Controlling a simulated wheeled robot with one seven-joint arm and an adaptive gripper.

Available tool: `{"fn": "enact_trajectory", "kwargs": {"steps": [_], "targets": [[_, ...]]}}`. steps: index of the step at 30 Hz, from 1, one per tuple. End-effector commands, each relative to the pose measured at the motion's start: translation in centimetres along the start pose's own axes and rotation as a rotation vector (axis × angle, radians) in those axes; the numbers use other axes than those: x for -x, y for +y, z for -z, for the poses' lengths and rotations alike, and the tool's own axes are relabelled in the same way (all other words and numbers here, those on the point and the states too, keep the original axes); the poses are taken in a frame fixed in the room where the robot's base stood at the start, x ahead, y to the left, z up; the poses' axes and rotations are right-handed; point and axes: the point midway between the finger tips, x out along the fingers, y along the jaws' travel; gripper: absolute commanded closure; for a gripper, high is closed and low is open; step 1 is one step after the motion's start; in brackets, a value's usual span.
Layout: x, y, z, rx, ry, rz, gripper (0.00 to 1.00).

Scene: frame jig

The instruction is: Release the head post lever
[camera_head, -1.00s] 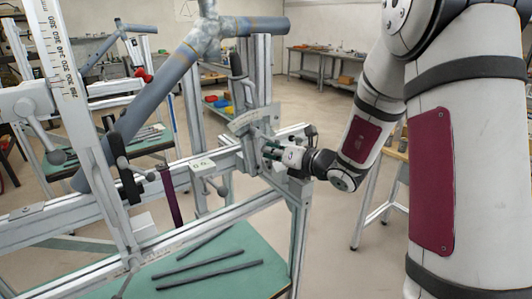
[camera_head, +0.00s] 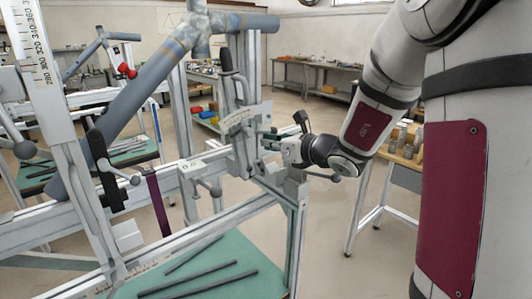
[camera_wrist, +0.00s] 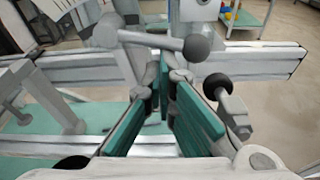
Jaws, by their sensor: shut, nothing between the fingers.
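My gripper (camera_head: 268,141) is shut and empty beside the head post (camera_head: 247,75), just right of the angle scale plate (camera_head: 238,118). Its green finger pads meet in the wrist view (camera_wrist: 167,82). There, a grey lever (camera_wrist: 150,40) with a round ball knob lies across, just beyond the fingertips; I cannot tell whether they touch it. I take this for the head post lever, though in the head view the gripper area is too small to confirm it. An upright lever with a dark grip (camera_head: 239,88) also stands on the post.
The jig's metal rails (camera_head: 210,232) run below and left of my gripper. Another ball-ended lever (camera_head: 211,188) and a black clamp (camera_head: 105,170) sit on the frame. Dark tubes lie on the green shelf (camera_head: 225,255). A bench (camera_head: 398,175) with parts stands to the right.

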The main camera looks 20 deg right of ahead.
Motion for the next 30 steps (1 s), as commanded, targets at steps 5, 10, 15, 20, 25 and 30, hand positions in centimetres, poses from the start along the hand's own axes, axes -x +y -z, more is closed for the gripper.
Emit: {"fn": "enact_trajectory", "kwargs": {"steps": [5, 10, 15, 20, 25, 30], "targets": [[-0.01, -0.19, -0.35, 0.065, -0.004, 0.014, 1.0], [0.05, -0.24, -0.51, 0.094, -0.003, 0.02, 1.0], [0.09, -0.24, -0.6, 0.1, -0.003, 0.021, 1.0], [0.09, -0.23, -0.6, 0.099, -0.003, 0.021, 1.0], [0.05, -0.25, -0.53, 0.099, -0.003, 0.021, 1.0], [-0.37, -0.74, 0.34, 0.098, -0.001, 0.021, 1.0]]}}
